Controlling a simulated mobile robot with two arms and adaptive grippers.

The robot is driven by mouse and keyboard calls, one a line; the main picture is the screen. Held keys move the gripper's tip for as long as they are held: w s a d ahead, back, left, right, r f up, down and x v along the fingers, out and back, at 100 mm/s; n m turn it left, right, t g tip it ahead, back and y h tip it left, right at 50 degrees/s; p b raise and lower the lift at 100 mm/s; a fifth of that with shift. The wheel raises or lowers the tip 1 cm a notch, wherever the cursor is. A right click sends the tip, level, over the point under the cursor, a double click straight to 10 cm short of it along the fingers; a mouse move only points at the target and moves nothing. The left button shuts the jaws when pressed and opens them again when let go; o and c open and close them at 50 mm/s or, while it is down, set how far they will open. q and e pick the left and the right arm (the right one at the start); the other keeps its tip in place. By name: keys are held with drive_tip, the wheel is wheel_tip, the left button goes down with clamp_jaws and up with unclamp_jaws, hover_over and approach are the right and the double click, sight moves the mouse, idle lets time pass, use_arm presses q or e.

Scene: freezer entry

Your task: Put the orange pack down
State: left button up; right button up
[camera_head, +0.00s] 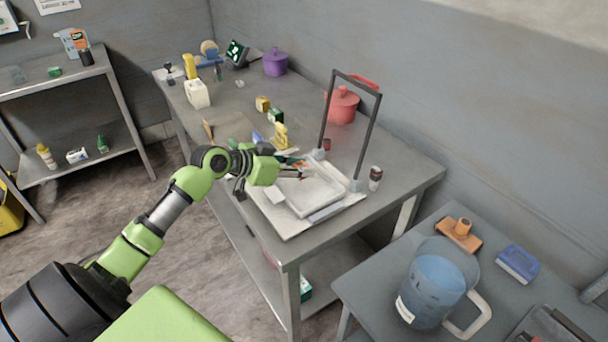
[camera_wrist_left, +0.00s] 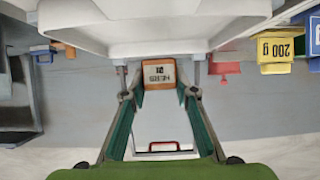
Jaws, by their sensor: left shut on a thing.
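My left gripper (camera_head: 290,172) reaches over the near edge of a white tray-like plate (camera_head: 318,197) on the metal table. In the left wrist view the same gripper (camera_wrist_left: 160,90) has its two fingers on either side of a small orange and white pack (camera_wrist_left: 158,73) with the upside-down word HERBS. The gripper is shut on this pack. In the head view the pack is mostly hidden, with a bit of orange at the fingertips. I cannot tell whether the pack touches anything below it. My right gripper is not in view.
A dark upright frame (camera_head: 375,130) stands at the plate's far side. A red pot (camera_head: 342,105), a yellow item (camera_head: 281,134) and a small dark-topped jar (camera_head: 375,178) stand around it. A blue jug (camera_head: 432,285) is on the bench at the right.

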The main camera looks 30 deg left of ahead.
sight(297, 178)
use_arm(q)
drive_tip(key=shift+w+d+f, duration=0.15)
drive_tip(key=shift+w+f, duration=0.05)
drive_tip(key=shift+f, duration=0.05)
drive_tip(key=f, duration=0.1)
drive_tip(key=f+p, duration=0.1)
drive_tip(key=f, duration=0.1)
drive_tip(key=shift+w+d+f, duration=0.1)
drive_tip(key=shift+w, duration=0.1)
drive_tip(key=shift+f, duration=0.2)
drive_tip(key=shift+f, duration=0.1)
drive_tip(key=shift+f, duration=0.15)
drive_tip(key=o, duration=1.1)
